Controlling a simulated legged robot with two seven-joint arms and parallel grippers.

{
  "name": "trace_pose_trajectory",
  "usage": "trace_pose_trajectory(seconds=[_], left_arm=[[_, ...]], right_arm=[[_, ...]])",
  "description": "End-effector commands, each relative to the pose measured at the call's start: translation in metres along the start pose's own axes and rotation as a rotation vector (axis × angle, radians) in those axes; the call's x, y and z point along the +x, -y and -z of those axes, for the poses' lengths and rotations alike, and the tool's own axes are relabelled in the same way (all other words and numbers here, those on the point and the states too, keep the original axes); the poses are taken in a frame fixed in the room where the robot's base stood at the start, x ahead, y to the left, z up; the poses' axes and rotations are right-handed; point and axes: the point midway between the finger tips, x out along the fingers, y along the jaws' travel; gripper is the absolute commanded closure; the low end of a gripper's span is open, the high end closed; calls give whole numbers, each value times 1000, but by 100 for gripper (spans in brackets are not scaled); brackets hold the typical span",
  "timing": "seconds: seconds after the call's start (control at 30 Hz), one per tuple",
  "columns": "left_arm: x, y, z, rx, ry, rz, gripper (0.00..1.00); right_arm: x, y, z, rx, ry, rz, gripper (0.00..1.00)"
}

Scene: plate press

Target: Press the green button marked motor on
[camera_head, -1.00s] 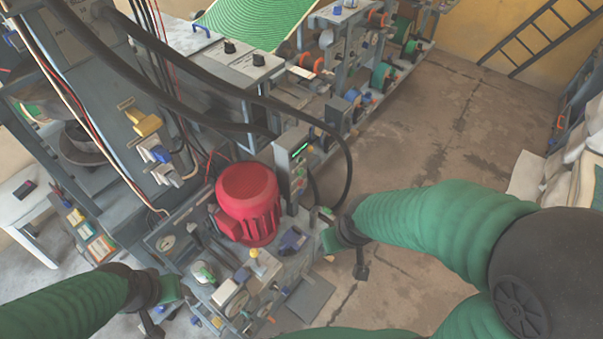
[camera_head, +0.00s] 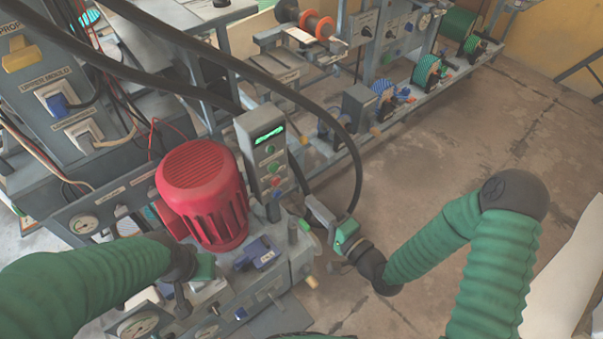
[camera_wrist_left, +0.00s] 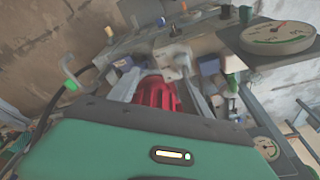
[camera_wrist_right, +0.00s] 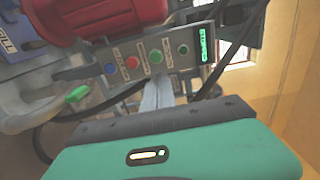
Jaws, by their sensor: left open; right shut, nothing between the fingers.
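The grey control box (camera_head: 260,160) stands right of the red motor (camera_head: 205,190). Its face carries a green display, two green buttons, a red and a blue one. In the right wrist view the green buttons (camera_wrist_right: 156,57) and (camera_wrist_right: 183,49) sit between the red button (camera_wrist_right: 132,62) and the display (camera_wrist_right: 203,45); their labels are too small to read surely. My right gripper (camera_head: 311,204) is shut and empty, right of and below the box. Its fingertips (camera_wrist_right: 158,80) appear below the nearer green button; contact cannot be told. My left gripper (camera_wrist_left: 157,75) is open over the lower panel.
Thick black cables arc over the box and down its right side. A lower panel with gauges (camera_head: 137,324) and a blue part (camera_head: 256,252) lies in front of the motor. Machine rails with spools run to the back right. The floor (camera_head: 430,150) at right is clear.

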Motion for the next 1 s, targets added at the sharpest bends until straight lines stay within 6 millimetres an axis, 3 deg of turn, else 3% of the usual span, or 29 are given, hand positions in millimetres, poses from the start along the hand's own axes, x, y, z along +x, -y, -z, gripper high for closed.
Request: trace_pose_trajectory(seconds=[0.37,1.0], left_arm=[[0,0,0,0,0,0,44],[34,0,-8,0,0,0,44]], right_arm=[[3,-1,9,8,-1,6,100],[125,-2,9,5,-1,6,100]])
